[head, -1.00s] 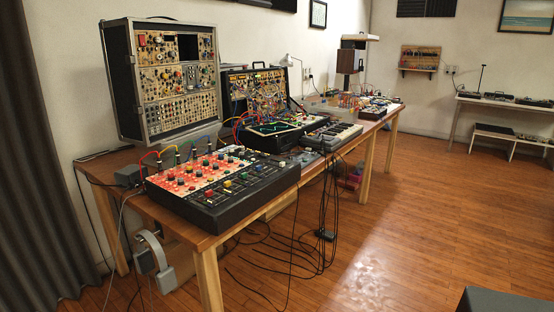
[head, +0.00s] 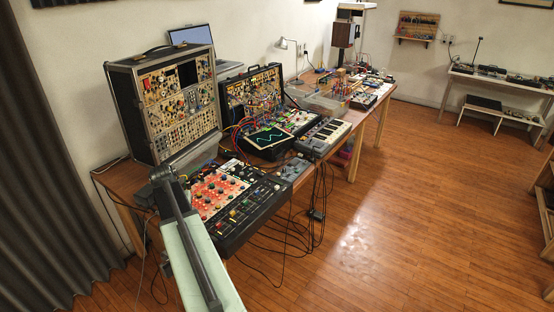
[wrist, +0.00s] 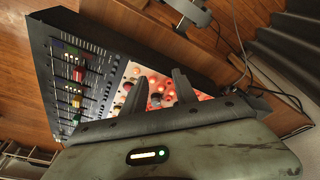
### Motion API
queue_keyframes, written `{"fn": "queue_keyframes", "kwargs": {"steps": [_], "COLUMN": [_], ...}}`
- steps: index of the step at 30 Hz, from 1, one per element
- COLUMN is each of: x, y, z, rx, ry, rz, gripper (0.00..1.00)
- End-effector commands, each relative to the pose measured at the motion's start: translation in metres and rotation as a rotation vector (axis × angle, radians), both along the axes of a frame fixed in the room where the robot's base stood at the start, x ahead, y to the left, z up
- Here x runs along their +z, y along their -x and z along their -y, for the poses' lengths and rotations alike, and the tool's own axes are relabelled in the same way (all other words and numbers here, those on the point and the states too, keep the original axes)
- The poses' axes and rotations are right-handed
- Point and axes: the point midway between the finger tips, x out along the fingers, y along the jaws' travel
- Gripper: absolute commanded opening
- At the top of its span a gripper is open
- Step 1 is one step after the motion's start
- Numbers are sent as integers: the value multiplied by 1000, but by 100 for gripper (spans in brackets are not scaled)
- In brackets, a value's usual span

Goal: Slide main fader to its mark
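The mixer shows in the head view with a red knob panel (head: 214,187) and a black fader section (head: 250,213) along its front. In the wrist view the black fader section (wrist: 80,80) is at the left, with several coloured caps, and the red panel (wrist: 152,82) lies beyond my gripper. I cannot tell which fader is the main one, nor see its mark. My gripper (wrist: 157,84) is open and empty, its two dark fingers apart over the red panel's picture area. The fader caps are left of the fingers. My arm covers the mixer's left end in the head view.
A tall modular synth case (head: 165,105) stands behind the mixer. Cables hang off the front edge. The floor (head: 400,220) at right is clear.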

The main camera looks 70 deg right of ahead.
Motion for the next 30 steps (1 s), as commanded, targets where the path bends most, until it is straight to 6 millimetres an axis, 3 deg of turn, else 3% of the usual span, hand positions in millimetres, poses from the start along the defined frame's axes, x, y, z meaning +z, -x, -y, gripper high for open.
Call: {"fn": "queue_keyframes", "kwargs": {"steps": [1,6,9,12,15,22,30], "x": [37,49,53,58,59,54,15], "y": [21,115,172,217,241,245,249], "z": [49,177,232,268,283,287,300], "rx": [-98,-403,-550,-655,-706,-716,-716], "ry": [17,75,105,129,142,144,143], "rz": [10,42,56,66,70,71,71], "gripper": [35,35,35,35,35,35,35]}}
